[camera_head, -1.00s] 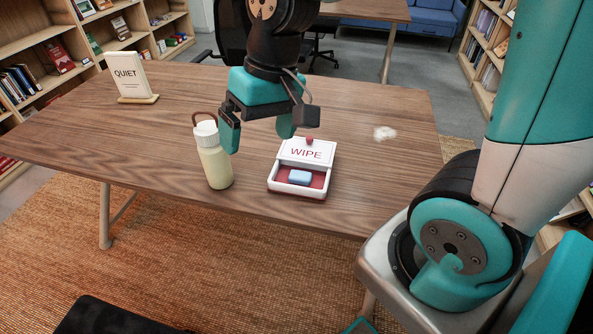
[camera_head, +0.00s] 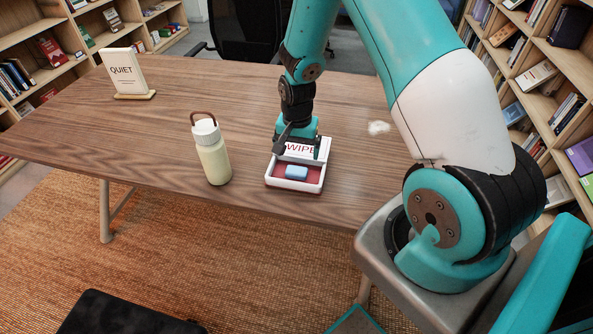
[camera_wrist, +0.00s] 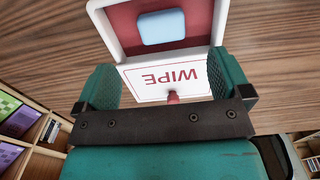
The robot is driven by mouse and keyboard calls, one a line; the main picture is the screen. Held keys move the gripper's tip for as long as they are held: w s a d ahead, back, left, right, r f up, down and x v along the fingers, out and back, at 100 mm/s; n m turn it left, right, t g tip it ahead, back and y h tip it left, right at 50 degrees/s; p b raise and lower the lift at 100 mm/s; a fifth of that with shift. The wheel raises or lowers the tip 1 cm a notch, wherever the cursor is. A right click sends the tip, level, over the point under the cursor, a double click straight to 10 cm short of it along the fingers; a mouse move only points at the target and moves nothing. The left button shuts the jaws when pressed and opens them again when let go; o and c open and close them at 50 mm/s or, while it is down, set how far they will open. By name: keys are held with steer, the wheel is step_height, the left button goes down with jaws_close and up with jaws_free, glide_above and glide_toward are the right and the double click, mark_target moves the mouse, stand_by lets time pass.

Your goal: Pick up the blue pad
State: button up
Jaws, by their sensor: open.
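The blue pad (camera_head: 297,172) lies in the red-lined open front part of a white box (camera_head: 290,187) on the wooden table. The box's white lid, marked WIPE (camera_head: 300,150), covers its rear part and has a red knob. In the wrist view the pad (camera_wrist: 161,27) is at the top centre, beyond the lid (camera_wrist: 165,80). My gripper (camera_head: 299,147) is over the lid at the back of the box, its teal fingers apart. In the wrist view my gripper (camera_wrist: 165,85) has one finger on each side of the lid and knob, with nothing clamped. I cannot tell whether the fingers touch the lid.
A pale yellow bottle (camera_head: 214,160) with a brown loop stands left of the box. A QUIET sign (camera_head: 124,72) stands at the table's far left. A whitish patch (camera_head: 378,127) lies on the table at right. The tabletop between bottle and sign is clear.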

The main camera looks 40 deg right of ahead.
mark_target(297, 170)
steer(key=shift+w+f+p, duration=0.15)
steer(key=shift+f+p, duration=0.7)
steer(key=shift+f, duration=3.1)
steer(key=c, duration=1)
steer(key=shift+r, duration=0.1)
step_height(297, 170, up, 20)
steer(key=b, duration=0.2)
